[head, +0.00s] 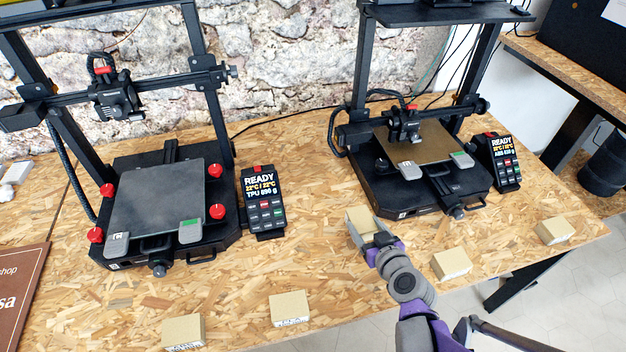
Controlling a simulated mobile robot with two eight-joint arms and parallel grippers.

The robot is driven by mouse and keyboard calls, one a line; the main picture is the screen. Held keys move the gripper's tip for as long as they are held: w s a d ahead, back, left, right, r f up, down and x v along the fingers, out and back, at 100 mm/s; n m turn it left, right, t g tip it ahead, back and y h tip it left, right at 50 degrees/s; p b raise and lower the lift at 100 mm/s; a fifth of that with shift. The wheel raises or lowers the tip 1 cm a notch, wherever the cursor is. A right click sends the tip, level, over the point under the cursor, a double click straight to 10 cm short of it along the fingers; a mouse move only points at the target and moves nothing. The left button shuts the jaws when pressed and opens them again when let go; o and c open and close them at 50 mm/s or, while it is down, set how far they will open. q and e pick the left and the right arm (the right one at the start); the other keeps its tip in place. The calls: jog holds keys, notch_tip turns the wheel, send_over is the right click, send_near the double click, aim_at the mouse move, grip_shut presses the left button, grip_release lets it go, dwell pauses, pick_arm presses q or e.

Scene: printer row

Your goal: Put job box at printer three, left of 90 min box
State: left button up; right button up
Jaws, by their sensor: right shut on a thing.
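My right gripper (372,240) is shut on a tan job box (359,219) at the table's middle, in front of the right printer (420,178). I cannot tell whether the held box touches the table. Two tan boxes are to its right: a nearer box (451,265) and a farther box (554,230) near the table's right end. Two more, a box (289,308) and another box (184,331), sit along the front edge before the left printer (165,205). Print on their front faces is too small to read, so I cannot tell which is the 90 min box. My left gripper is out of view.
A control panel (263,202) reading READY, TPU stands right of the left printer. Another panel (503,162) reading READY, ABS stands beside the right printer. A brown sign (22,300) lies at the left. Bare wooden tabletop (320,255) lies between the boxes.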

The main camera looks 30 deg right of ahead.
jog(key=shift+s+d, duration=0.1)
jog(key=shift+d, duration=0.15)
jog(key=shift+w+d, duration=0.15)
jog(key=shift+w, duration=0.15)
jog(key=w+d+b, duration=0.1)
jog(key=w, duration=0.4)
jog(key=w+d+b, duration=0.1)
jog(key=w, duration=0.4)
jog(key=w+d+b, duration=0.1)
jog(key=w, duration=0.4)
jog(key=shift+w+d, duration=0.35)
jog(key=f, duration=0.1)
jog(key=w+f+b, duration=0.1)
jog(key=f, duration=0.1)
jog(key=shift+d, duration=0.1)
jog(key=shift+f, duration=0.25)
jog(key=shift+r, duration=0.1)
jog(key=o, duration=1.5)
